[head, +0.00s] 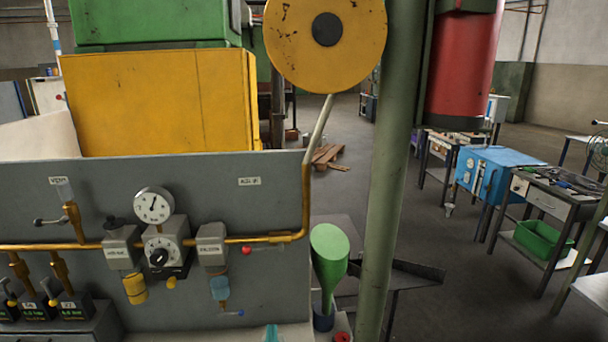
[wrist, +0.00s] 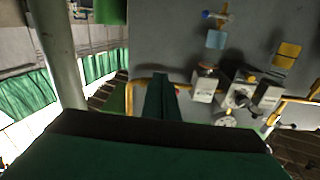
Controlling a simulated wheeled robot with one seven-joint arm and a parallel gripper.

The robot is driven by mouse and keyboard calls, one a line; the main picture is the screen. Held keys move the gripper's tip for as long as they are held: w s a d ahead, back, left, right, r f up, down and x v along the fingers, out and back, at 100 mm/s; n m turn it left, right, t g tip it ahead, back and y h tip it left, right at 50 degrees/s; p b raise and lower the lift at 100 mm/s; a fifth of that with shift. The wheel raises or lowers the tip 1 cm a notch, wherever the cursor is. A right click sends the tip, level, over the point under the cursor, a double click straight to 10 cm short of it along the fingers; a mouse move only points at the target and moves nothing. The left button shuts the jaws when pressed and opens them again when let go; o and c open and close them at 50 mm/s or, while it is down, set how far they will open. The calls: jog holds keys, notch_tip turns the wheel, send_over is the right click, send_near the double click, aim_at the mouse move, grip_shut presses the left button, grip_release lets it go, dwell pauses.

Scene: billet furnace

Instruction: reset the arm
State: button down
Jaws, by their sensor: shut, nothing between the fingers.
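My gripper (wrist: 162,82) shows in the wrist view as a dark green body along the bottom, with its fingers together and pointing up the picture. It is shut and empty. Behind the fingers is the grey panel (wrist: 165,40), which appears upside down in this view, with its valves and gauge to the right of the fingers. How far the fingertips are from the panel is unclear. In the head view I cannot make out the gripper for sure; only a small teal piece shows at the bottom edge.
The grey panel carries brass piping, a round gauge (head: 153,205) and a regulator (head: 165,246). A green post (head: 385,170) stands right of it, beside a green flared object (head: 329,258). A red cylinder (head: 463,65) hangs upper right. Benches and a blue box (head: 497,170) stand farther right.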

jog(key=s+d+f+g, duration=0.1)
jog(key=s+d+f, duration=0.2)
jog(key=s+f, duration=0.75)
jog(key=s+d+f+g+h, duration=0.1)
jog(key=s+f, duration=0.3)
jog(key=s, duration=0.9)
jog(key=s+d+f+g+h, duration=0.1)
jog(key=s+d+f, duration=0.2)
jog(key=s, duration=1.1)
jog(key=shift+f+m, duration=0.4)
